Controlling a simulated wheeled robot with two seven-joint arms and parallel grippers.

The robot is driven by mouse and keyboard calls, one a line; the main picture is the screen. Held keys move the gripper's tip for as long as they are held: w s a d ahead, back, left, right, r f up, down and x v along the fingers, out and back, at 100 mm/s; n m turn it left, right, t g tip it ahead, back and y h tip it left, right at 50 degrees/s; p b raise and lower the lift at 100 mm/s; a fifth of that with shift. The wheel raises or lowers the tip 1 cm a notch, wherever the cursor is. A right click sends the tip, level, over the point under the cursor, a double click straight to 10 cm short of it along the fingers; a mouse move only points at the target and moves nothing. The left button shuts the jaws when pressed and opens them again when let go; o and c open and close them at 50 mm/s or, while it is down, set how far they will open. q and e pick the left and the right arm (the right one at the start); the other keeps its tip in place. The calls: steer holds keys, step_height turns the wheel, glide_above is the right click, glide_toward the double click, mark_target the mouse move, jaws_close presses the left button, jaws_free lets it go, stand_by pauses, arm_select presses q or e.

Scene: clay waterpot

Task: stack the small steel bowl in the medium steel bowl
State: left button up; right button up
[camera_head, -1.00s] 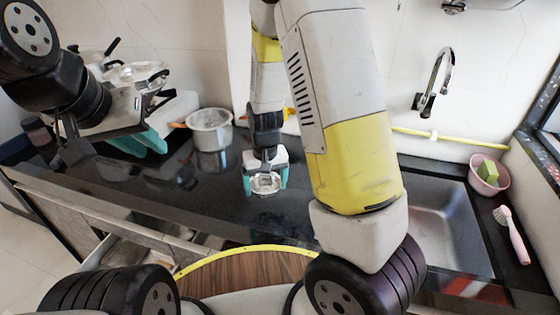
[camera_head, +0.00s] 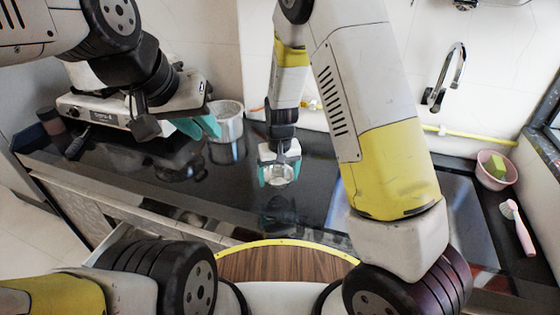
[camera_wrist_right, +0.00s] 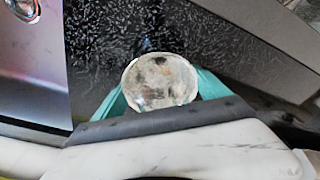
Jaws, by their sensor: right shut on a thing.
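My right gripper (camera_head: 279,174) is shut on a small round steel bowl (camera_head: 281,175) above the dark counter. In the right wrist view the bowl (camera_wrist_right: 160,82) sits between the teal fingers, its round face towards the camera. My left gripper (camera_head: 201,127) is at the left, in front of a steel pot (camera_head: 228,122); its two teal fingers look apart, with nothing seen between them. I cannot make out the medium steel bowl for sure in the head view. A shiny round metal thing (camera_wrist_right: 22,8) is cut off at the upper left of the right wrist view; I cannot tell what it is.
A white stove (camera_head: 95,112) is at the back left, partly behind my left arm. A sink with a faucet (camera_head: 447,80) is at the right, partly behind my right arm. The glossy counter (camera_head: 245,195) in front is mostly bare.

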mark_target(278, 170)
steer(key=w, duration=0.3)
steer(key=shift+w+f, duration=0.2)
steer(key=shift+w, duration=0.1)
steer(key=shift+f, duration=1.7)
steer(key=shift+f, duration=0.15)
steer(key=o, duration=1.3)
